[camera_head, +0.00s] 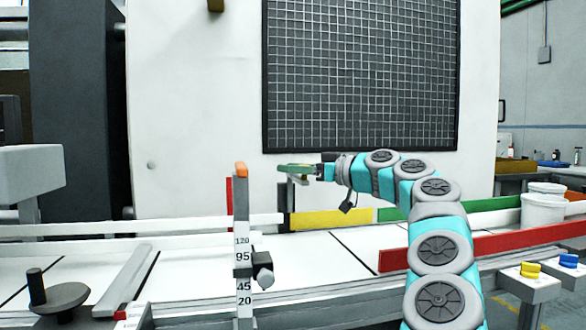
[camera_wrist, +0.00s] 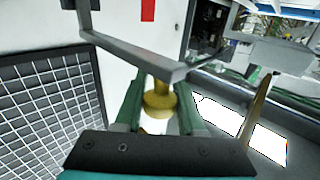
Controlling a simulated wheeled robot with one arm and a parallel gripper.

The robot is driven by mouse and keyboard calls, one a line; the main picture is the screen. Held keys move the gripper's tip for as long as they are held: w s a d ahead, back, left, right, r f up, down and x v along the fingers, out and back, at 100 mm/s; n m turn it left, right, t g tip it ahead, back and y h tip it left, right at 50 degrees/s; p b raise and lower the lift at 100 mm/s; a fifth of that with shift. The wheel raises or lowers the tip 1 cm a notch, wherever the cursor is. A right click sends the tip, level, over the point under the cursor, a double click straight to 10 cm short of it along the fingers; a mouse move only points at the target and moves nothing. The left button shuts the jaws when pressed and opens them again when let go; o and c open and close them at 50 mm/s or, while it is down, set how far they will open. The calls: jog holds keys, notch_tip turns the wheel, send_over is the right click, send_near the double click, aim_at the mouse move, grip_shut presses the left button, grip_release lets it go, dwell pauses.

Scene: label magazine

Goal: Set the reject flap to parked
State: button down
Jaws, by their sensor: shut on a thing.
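My gripper (camera_head: 298,170) reaches left over the conveyor, in front of the white machine wall. In the wrist view its green fingers (camera_wrist: 157,90) are closed around a yellow knob (camera_wrist: 158,103). The knob sits at the corner of a bent grey bar (camera_wrist: 115,48), which looks like the handle of the reject flap. In the head view a short grey and dark post (camera_head: 289,200) stands below the gripper, and the fingers hide the knob. Yellow (camera_head: 330,220) and green (camera_head: 388,214) strips line the back rail near it. I cannot make out a parked mark.
A scaled upright post (camera_head: 242,250) with an orange top stands left of the gripper. A black grid panel (camera_head: 360,75) is behind. A handwheel (camera_head: 65,298) is at front left.

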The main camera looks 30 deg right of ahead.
jog(key=shift+d, duration=0.1)
jog(key=c, duration=0.5)
grip_release()
jog(key=shift+s+d, duration=0.1)
jog(key=b+v, duration=0.1)
jog(key=v, duration=0.6)
jog(key=shift+s+d, duration=0.15)
jog(key=shift+s, duration=0.1)
